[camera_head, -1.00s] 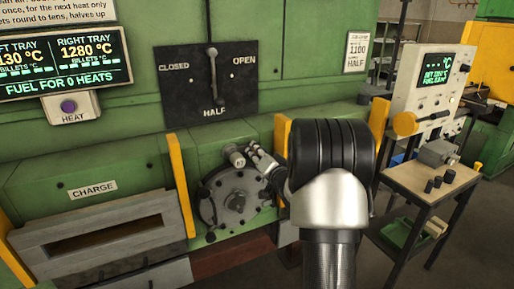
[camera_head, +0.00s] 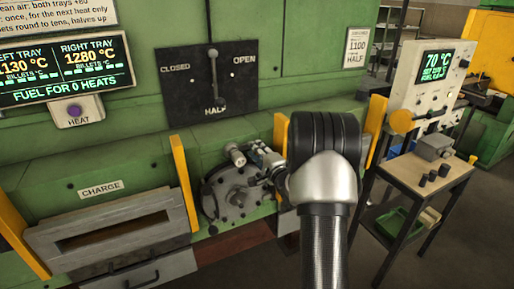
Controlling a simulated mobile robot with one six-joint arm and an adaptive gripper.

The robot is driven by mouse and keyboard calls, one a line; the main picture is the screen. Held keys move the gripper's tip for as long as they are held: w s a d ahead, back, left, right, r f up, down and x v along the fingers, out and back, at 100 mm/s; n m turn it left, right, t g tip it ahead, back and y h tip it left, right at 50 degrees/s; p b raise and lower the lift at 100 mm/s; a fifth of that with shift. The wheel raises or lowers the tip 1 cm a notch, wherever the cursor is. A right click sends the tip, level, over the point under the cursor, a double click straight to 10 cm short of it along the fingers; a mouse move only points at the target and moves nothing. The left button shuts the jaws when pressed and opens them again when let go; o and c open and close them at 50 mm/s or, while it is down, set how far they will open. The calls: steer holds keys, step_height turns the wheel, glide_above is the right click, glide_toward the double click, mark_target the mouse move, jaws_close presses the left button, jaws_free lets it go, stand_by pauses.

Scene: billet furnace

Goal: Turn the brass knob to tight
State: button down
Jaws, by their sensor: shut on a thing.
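A round dark metal plate (camera_head: 230,203) with small knobs around its rim and a hub in the middle is set low in the green furnace front. My gripper (camera_head: 256,172) is at its upper right edge, shut on what seems to be the brass knob. The fingers and wrist hide that knob, and I cannot see its colour or how far it is turned. A pale cylindrical piece (camera_head: 235,154) sticks out just left of the fingers. My arm covers the area to the right of the plate.
Yellow posts (camera_head: 184,184) flank the plate. A lever (camera_head: 213,75) on a black panel points up between CLOSED and OPEN. The charge slot (camera_head: 115,233) is at left. A side table (camera_head: 423,173) with dark cylinders and a white instrument box (camera_head: 425,85) stands at right.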

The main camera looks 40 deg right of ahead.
steer(key=shift+m+p, duration=0.3)
steer(key=shift+m, duration=0.3)
steer(key=c, duration=1.3)
jaws_free()
steer(key=v, duration=1.2)
